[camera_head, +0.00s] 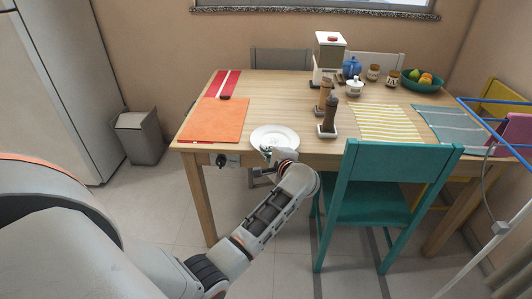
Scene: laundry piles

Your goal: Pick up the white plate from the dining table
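The white plate (272,135) lies flat near the front edge of the wooden dining table (290,105), right of the orange placemat. My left arm reaches up from the bottom of the picture. My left gripper (275,152) is at the plate's near rim, partly hidden by my own wrist. I cannot tell whether its fingers touch or grip the rim. My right gripper is not in view.
A teal chair (370,185) stands close on the right of my arm. Two mills (328,118) stand just right of the plate. The orange placemat (216,119) is flat. A blue rack (500,125) is at the right edge. A bin (138,135) stands left.

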